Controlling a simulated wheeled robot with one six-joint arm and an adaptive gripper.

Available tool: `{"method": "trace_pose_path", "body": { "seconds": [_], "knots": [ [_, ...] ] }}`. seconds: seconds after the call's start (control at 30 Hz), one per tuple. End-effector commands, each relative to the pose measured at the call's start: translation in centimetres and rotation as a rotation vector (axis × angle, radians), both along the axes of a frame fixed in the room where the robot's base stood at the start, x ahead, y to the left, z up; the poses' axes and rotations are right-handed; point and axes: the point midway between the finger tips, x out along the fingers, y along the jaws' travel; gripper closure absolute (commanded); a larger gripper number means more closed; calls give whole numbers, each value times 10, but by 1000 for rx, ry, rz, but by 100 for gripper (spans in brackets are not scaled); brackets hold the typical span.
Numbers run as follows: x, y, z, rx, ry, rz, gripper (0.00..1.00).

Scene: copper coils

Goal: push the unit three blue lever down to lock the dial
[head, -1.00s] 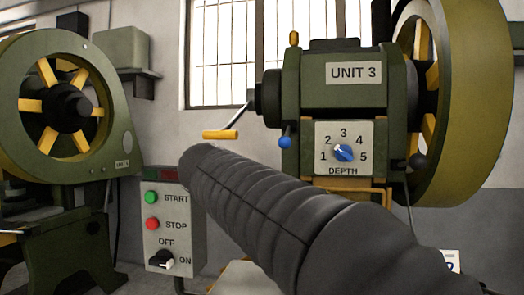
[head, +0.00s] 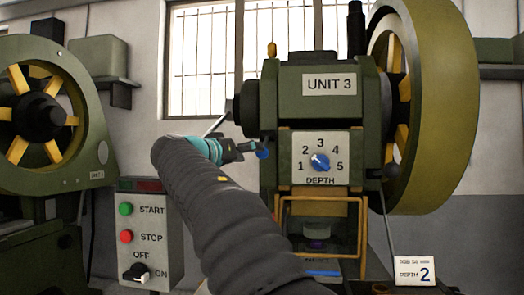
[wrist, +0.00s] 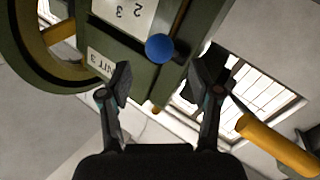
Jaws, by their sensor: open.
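The blue lever's ball (head: 262,154) sits at the left side of the green Unit 3 press, left of the depth plate (head: 335,144). The blue dial (head: 320,162) is in the middle of that plate. My gripper (head: 245,149) is just left of the ball in the head view. In the wrist view, my gripper (wrist: 163,82) is open and empty, its two fingers apart. The blue ball (wrist: 159,47) shows between and a little beyond the fingertips; I cannot tell if they touch. The lever's stem is mostly hidden.
A yellow crank handle (wrist: 280,148) is close to the right finger in the wrist view. The large flywheel (head: 440,110) is at the press's right. A control box (head: 150,235) stands at lower left. A card reading depth 2 (head: 414,271) is at lower right.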

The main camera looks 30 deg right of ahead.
Motion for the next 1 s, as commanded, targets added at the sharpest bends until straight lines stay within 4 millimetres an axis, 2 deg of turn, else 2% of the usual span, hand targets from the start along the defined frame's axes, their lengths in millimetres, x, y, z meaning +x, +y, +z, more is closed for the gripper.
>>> {"method": "trace_pose_path", "body": {
  "seconds": [0.03,0.2,0.4,0.8,1.0],
  "knots": [
    [4,-11,2,1,0,-4,37],
    [17,-35,1,1,1,-3,37],
    [27,-53,1,0,0,0,37],
    [30,-57,0,1,0,2,37],
    [30,-57,0,1,0,2,87]
  ]
}}
